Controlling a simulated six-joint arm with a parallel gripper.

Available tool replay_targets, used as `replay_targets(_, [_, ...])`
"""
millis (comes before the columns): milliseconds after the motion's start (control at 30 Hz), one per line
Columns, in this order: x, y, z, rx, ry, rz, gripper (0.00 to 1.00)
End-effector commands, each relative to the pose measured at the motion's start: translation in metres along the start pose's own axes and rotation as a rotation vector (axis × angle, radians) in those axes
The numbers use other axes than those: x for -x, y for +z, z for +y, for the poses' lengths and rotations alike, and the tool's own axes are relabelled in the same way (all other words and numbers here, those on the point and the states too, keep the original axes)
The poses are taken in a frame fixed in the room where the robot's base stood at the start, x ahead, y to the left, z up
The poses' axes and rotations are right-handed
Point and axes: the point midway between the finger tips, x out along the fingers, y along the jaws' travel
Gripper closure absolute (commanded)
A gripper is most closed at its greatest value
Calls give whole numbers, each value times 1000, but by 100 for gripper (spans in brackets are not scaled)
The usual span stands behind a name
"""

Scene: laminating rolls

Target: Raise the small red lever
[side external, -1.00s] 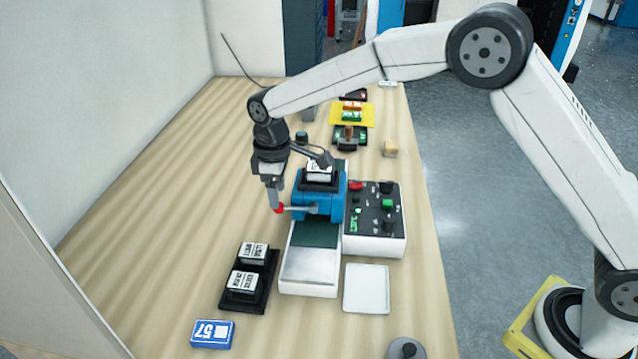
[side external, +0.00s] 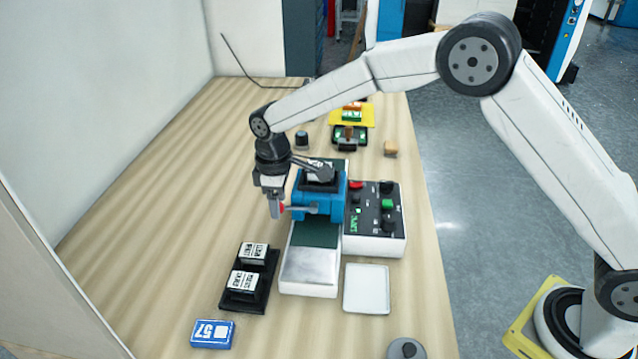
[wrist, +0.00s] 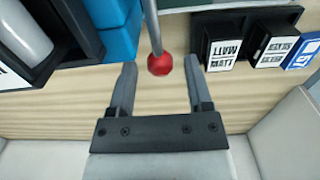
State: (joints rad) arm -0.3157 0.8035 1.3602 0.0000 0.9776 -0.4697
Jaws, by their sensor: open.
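The small red lever ends in a red ball knob (wrist: 160,65) on a thin grey rod. The rod comes out of the side of the blue machine (side external: 320,201), where it lies roughly level. In the side view most of the red knob is hidden behind my gripper (side external: 275,207). In the wrist view my gripper (wrist: 159,78) is open, with one finger on each side of the knob near the fingertips. Gaps show between the knob and both fingers, so neither appears to touch it.
A control box (side external: 376,244) with buttons stands right of the machine. A black holder (side external: 262,292) with two labelled blocks, a blue box (side external: 212,334) and a white tray (side external: 367,289) lie in front. The table left of my gripper is clear.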

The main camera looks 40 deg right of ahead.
Motion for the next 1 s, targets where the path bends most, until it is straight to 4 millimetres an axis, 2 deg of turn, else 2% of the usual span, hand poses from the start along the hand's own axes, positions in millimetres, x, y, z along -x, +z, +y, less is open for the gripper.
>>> replay_targets(500, [-15,0,0,0,-1,-1,35])
replay_targets(867, [-16,0,0,0,0,0,35])
replay_targets(900, [-16,0,0,0,0,0,38])
replay_targets(967, [-16,0,0,0,0,0,58])
replay_targets(1000, [-16,0,0,0,0,0,70])
